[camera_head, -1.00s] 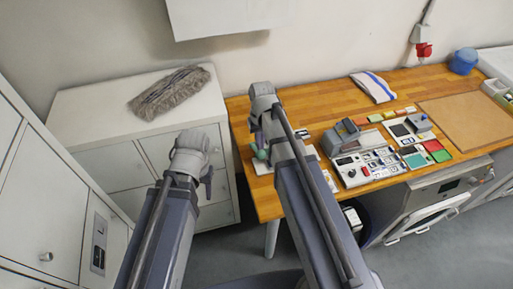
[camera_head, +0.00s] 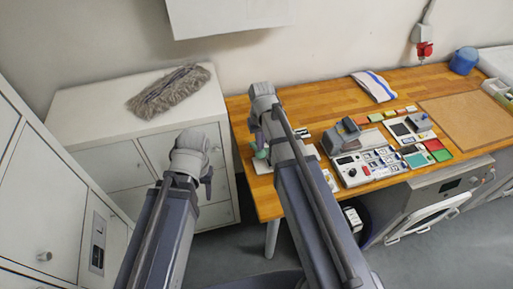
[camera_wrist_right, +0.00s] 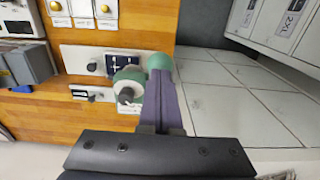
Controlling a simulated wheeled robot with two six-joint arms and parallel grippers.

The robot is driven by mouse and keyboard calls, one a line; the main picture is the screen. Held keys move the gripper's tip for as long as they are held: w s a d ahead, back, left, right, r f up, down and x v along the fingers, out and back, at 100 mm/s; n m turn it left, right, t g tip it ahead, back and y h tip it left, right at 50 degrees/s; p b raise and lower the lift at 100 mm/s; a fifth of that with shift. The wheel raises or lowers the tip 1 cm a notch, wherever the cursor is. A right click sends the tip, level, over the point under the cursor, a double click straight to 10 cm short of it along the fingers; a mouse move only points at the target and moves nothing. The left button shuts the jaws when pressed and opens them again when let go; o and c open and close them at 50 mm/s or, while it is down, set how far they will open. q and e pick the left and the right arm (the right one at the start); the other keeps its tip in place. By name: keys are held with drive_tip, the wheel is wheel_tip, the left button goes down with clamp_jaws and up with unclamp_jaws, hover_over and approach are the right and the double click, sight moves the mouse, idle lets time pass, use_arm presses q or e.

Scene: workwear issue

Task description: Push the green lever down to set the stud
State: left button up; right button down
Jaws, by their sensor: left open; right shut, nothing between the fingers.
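The green lever, with a round knob (camera_wrist_right: 160,61), belongs to a small press with a green body (camera_wrist_right: 128,84) on a white base plate at the left end of the wooden worktop. In the head view, the lever's green knob (camera_head: 262,154) shows just below my right gripper (camera_head: 257,136), and my right arm hides most of the press. In the wrist view, my right gripper (camera_wrist_right: 161,78) is shut and empty, its fingertips at the knob; I cannot tell whether they touch. My left gripper (camera_head: 209,187) is open and empty, in front of the white cabinet, away from the press.
A grey control panel (camera_head: 350,172) and several coloured pads stand to the right on the worktop (camera_head: 310,105). A grey mop head (camera_head: 168,90) lies on the white cabinet (camera_head: 85,107) at left. A folded cloth (camera_head: 374,87) lies at the back.

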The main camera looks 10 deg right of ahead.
drive_tip(key=shift+f+b, duration=0.35)
drive_tip(key=shift+f, duration=0.15)
